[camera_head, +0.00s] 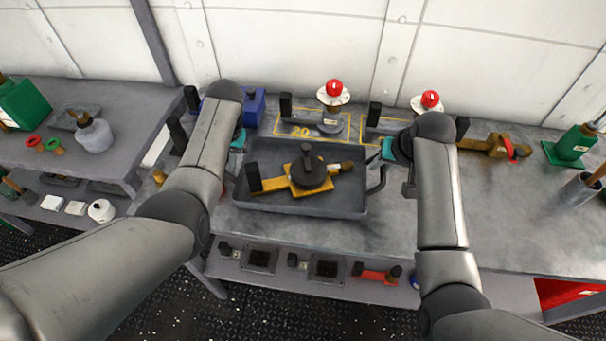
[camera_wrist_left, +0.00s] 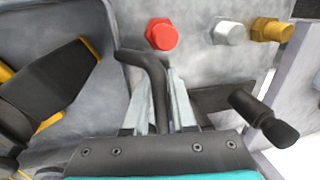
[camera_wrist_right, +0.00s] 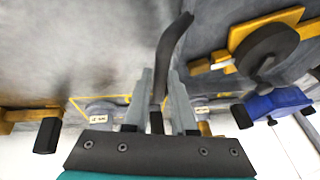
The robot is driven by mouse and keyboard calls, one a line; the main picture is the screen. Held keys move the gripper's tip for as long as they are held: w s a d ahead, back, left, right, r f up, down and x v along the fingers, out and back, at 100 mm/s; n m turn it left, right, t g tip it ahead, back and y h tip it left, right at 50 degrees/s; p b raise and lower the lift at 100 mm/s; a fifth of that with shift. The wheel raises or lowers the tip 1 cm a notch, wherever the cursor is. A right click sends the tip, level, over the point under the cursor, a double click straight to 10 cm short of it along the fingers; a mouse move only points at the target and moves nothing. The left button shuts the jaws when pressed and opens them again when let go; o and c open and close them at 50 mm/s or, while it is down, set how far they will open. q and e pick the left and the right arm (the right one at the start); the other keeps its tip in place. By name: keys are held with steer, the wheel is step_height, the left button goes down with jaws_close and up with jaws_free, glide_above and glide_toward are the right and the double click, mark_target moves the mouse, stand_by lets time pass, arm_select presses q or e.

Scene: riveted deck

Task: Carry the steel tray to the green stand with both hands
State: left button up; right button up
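The grey steel tray (camera_head: 300,209) is at the middle of the bench, apparently level; I cannot tell whether it touches the bench. A brass part with a black disc (camera_head: 308,172) lies in it. My left gripper (camera_head: 238,148) is at the tray's left end, its fingers closed around a dark curved handle (camera_wrist_left: 157,85). My right gripper (camera_head: 384,158) is at the right end, its fingers closed around the other handle (camera_wrist_right: 170,55). A green block on a flat green base (camera_head: 572,147) stands at the far right of the bench; I cannot tell if it is the green stand.
Two red-knobbed parts (camera_head: 334,90) and yellow-outlined spots lie behind the tray. A brass part (camera_head: 492,146) lies to the right, with a metal cup (camera_head: 580,190) beyond. A left table holds a green box (camera_head: 22,104) and white bottle (camera_head: 94,134). The bench right of my right arm is partly clear.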

arm_select(q)
jaws_close()
arm_select(e)
jaws_close()
stand_by(0.6)
arm_select(q)
steer(key=shift+r, duration=0.1)
